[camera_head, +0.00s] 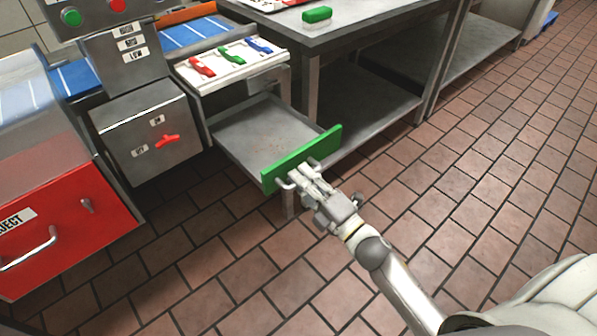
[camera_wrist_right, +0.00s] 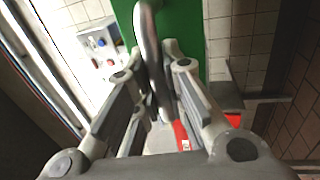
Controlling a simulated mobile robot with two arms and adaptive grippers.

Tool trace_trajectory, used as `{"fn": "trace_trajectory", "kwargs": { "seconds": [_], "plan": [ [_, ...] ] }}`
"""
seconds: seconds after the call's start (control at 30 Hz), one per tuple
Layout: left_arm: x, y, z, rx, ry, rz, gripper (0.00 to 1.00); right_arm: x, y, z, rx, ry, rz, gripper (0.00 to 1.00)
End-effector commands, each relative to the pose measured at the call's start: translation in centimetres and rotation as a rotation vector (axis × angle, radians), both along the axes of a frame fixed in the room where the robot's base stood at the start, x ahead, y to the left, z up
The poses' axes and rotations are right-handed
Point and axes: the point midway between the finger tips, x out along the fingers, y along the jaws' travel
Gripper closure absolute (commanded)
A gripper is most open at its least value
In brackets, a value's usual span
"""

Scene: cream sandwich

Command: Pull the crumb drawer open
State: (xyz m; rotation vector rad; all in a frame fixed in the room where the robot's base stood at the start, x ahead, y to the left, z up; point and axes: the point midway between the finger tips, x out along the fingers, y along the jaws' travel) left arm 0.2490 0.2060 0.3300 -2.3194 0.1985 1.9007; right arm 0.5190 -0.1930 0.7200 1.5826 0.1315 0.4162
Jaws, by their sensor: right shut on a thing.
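The crumb drawer (camera_head: 262,132) is a grey metal tray with a green front panel (camera_head: 322,147). It stands well out from under the white lever panel, and its bare tray floor shows some small crumbs. My right gripper (camera_head: 293,181) is at the green front and shut on the drawer's metal handle. In the right wrist view the handle (camera_wrist_right: 150,45) runs between the two fingers of the right gripper (camera_wrist_right: 160,95), with the green front (camera_wrist_right: 187,20) behind it. My left gripper is not in view.
A white panel with red, green and blue levers (camera_head: 232,62) sits above the drawer. A grey box with a red switch (camera_head: 150,135) and a red reject bin (camera_head: 65,235) stand to the left. A metal table (camera_head: 345,33) stands behind right. The tiled floor at right is clear.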

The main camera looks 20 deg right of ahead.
Motion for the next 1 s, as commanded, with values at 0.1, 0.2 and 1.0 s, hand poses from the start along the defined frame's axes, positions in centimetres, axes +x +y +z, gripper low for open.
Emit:
{"fn": "trace_trajectory", "kwargs": {
  "seconds": [0.1,0.2,1.0],
  "plan": [
    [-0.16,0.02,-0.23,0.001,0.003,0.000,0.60,-0.28,-0.13,-0.06,-0.001,0.002,-0.001,1.00],
    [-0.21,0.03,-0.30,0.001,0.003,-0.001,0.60,-0.33,-0.16,-0.06,0.000,0.001,-0.002,1.00],
    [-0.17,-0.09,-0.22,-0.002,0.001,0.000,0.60,-0.65,-0.26,-0.09,0.001,0.000,-0.001,0.67]
  ]
}}
